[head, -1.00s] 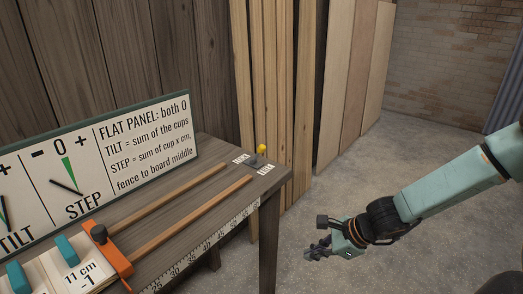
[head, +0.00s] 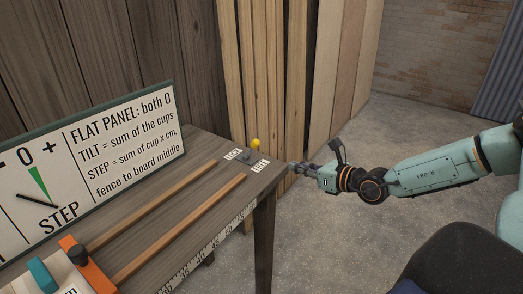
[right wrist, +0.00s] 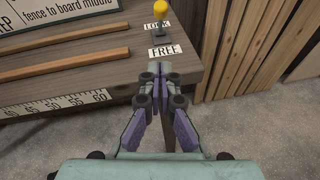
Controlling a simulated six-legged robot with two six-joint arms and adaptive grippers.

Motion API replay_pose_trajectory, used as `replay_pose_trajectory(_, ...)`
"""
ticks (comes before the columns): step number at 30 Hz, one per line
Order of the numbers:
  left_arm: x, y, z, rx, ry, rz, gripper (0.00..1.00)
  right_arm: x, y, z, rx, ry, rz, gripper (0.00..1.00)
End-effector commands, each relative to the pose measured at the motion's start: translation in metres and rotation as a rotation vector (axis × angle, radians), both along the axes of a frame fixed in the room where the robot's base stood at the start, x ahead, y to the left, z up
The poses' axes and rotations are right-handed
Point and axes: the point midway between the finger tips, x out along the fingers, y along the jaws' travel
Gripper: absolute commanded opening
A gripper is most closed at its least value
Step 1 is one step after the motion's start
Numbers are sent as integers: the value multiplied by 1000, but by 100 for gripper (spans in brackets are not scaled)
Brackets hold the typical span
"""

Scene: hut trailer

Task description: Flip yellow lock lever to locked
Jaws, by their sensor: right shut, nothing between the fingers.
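The yellow lock lever (head: 256,144) is a yellow ball on a short stem at the far right corner of the wooden bench (head: 215,140). In the head view a LOCK label (head: 233,155) lies to its left and a FREE label (head: 259,166) in front of it. In the right wrist view the yellow knob (right wrist: 160,8) is at the top, by the LOCK label, with the FREE label below it. My right gripper (head: 293,167) is shut and empty, just off the bench's right edge, near the FREE label and apart from the lever. My left gripper is out of view.
An orange fence (head: 88,268) and two wooden rails (head: 190,225) lie on the bench, with a ruler strip (head: 222,240) along its front edge. A sign board (head: 100,140) stands behind. Tall planks (head: 265,80) lean on the wall. Open floor lies to the right.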

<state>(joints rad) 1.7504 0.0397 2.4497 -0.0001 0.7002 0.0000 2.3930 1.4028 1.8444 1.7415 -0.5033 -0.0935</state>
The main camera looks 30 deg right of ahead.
Motion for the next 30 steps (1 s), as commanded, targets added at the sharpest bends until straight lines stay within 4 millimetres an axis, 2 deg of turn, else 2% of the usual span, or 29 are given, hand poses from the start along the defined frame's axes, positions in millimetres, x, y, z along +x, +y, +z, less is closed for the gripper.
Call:
replay_pose_trajectory(8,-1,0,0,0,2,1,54,0,0,0,0,-1,1,0)
replay_pose_trajectory(13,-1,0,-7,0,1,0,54,6,1,-4,-5,0,5,0)
replay_pose_trajectory(20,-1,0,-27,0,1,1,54,27,7,-12,-6,3,7,0)
replay_pose_trajectory(30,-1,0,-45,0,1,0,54,59,14,-20,-7,3,6,0)
